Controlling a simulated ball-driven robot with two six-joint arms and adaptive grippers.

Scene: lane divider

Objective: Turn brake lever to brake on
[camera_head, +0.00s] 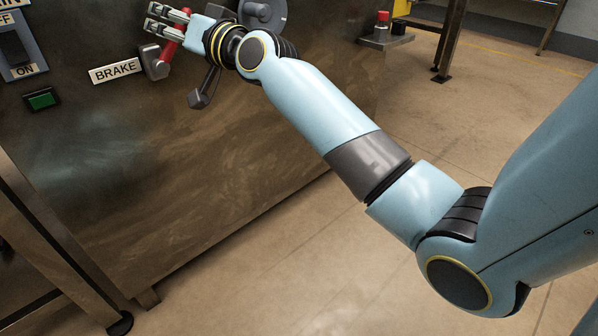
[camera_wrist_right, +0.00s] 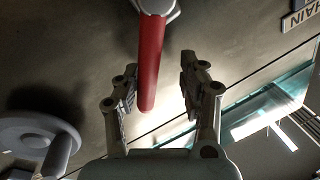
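The brake lever has a red handle (camera_head: 170,49) on a grey pivot (camera_head: 154,63), beside the "BRAKE" label (camera_head: 116,69) on the machine's metal front. My right gripper (camera_head: 150,17) is at the handle, partly covering it in the head view. In the right wrist view, the red handle (camera_wrist_right: 150,65) comes down from its grey mount between the two fingers of my right gripper (camera_wrist_right: 160,67). The fingers are open, with gaps on both sides of the handle. I cannot tell whether any part touches it. My left gripper is not in view.
An OFF/ON switch (camera_head: 17,45) and a green button (camera_head: 41,99) are left of the label. A grey wheel (camera_head: 264,13) and a dark grey lever (camera_head: 203,91) are close to my right wrist. A box with a red button (camera_head: 382,28) stands at the machine's right. Floor is open beyond.

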